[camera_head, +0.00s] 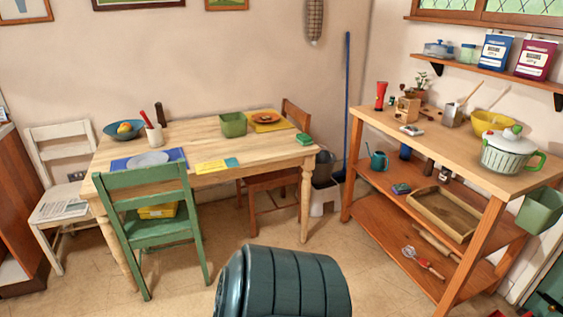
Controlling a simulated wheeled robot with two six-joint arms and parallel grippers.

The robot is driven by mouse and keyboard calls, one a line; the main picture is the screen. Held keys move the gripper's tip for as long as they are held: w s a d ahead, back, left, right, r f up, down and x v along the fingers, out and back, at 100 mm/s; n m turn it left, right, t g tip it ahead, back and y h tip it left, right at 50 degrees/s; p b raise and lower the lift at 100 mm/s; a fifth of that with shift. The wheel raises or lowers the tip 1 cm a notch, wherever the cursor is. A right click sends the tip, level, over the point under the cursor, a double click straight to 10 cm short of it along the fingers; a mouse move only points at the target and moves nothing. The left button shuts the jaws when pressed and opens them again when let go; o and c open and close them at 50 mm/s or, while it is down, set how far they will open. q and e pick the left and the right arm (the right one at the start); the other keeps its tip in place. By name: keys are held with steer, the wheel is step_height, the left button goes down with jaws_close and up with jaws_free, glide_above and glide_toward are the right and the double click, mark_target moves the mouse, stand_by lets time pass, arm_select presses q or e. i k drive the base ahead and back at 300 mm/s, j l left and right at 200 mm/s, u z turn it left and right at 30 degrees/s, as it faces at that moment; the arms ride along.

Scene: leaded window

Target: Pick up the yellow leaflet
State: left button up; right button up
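The yellow leaflet (210,167) lies flat near the front edge of the wooden table (205,140), with small print on it. A small teal piece (232,162) is at its right end; I cannot tell whether they overlap. Neither of my grippers is in view.
A green chair (150,190) stands at the table's front left, with a yellow item (157,211) on its seat. A brown chair (272,184) is to the right. A dark ribbed shape (290,285) fills the bottom middle; I cannot tell what it is. A wooden shelf unit (440,140) stands right.

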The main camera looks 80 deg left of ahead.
mark_target(230, 163)
steer(key=u, duration=3.25)
